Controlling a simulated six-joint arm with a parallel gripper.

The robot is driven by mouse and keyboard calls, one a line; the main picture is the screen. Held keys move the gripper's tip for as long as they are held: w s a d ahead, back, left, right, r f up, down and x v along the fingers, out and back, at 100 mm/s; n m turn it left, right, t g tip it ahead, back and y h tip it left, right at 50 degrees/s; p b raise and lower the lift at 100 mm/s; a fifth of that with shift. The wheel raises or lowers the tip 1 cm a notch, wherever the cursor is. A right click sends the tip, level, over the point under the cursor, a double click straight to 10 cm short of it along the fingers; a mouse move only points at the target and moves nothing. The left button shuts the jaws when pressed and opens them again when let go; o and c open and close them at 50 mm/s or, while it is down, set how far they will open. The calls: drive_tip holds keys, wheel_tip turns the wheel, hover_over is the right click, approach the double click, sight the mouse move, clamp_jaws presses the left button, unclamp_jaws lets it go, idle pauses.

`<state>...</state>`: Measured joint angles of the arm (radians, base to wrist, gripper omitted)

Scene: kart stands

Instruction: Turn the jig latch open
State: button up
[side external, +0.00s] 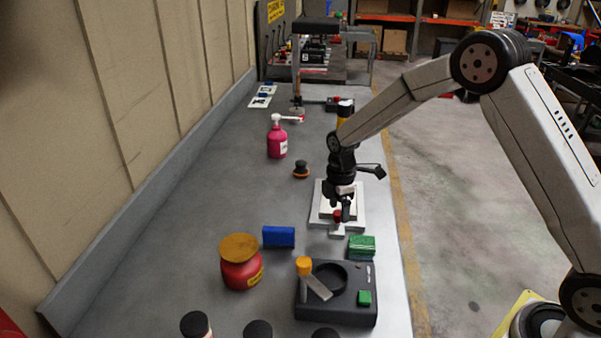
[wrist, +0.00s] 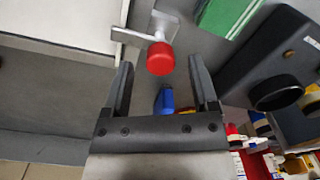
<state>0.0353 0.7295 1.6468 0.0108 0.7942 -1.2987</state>
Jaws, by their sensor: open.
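The jig (side external: 361,216) is a pale square plate near the right edge of the bench; its pale body also shows at the upper left of the wrist view (wrist: 75,22). Its latch is a small grey piece with a red knob (side external: 337,215), at the jig's near edge. In the wrist view the red knob (wrist: 160,58) appears between my fingertips, with the grey latch piece (wrist: 158,27) beyond it. My gripper (side external: 339,208) is open over the latch, pointing down. In the wrist view my gripper (wrist: 158,65) shows a gap on both sides of the knob; I cannot tell the height between them.
A green block (side external: 362,246) and a black box with an orange-knobbed lever (side external: 336,308) stand close in front. A blue block (side external: 278,236) and red jar (side external: 241,270) are to the left. A pink pump bottle (side external: 277,141) stands behind. Bench between is clear.

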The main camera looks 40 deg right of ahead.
drive_tip(key=shift+f, duration=0.6)
clamp_jaws()
